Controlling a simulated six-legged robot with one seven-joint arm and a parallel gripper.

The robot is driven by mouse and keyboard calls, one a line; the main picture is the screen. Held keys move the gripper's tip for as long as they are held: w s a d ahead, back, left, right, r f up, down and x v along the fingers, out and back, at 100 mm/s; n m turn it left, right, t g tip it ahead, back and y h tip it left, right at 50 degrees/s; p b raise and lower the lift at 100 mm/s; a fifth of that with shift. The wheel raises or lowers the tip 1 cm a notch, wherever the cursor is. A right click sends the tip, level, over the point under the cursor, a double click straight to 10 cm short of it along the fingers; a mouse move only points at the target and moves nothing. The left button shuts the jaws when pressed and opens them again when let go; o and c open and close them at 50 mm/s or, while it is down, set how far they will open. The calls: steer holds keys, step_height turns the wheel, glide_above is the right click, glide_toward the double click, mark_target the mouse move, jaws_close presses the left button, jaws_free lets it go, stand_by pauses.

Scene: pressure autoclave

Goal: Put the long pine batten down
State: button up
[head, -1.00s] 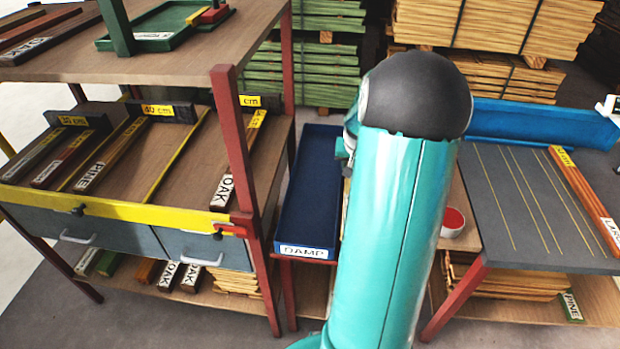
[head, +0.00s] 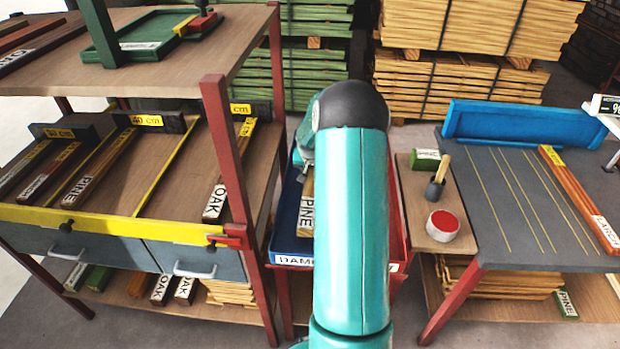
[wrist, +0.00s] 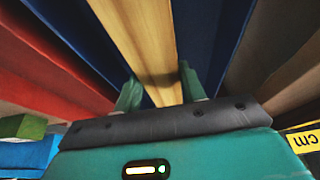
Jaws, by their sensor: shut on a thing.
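The long pine batten (head: 306,212) shows a PINE label at its near end, left of my arm in the head view. It lies in or just over the blue DAMP tray (head: 290,246); I cannot tell whether it touches the tray floor. In the wrist view the pale yellow batten (wrist: 145,30) runs between the two fingers of my gripper (wrist: 161,88), with blue tray surface (wrist: 205,35) on both sides. My gripper is shut on the batten. My arm hides much of the batten and tray in the head view.
A red tray (head: 402,222) adjoins the blue one, mostly behind my arm. At left, a rack post (head: 232,150) and an OAK piece (head: 214,203) stand close.

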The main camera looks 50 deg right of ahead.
mark_target(310, 177)
steer(key=shift+w+f, duration=0.5)
steer(key=shift+f, duration=1.5)
steer(key=shift+f, duration=0.2)
steer(key=o, duration=1.2)
steer(key=v, duration=1.2)
steer(key=shift+r, duration=0.15)
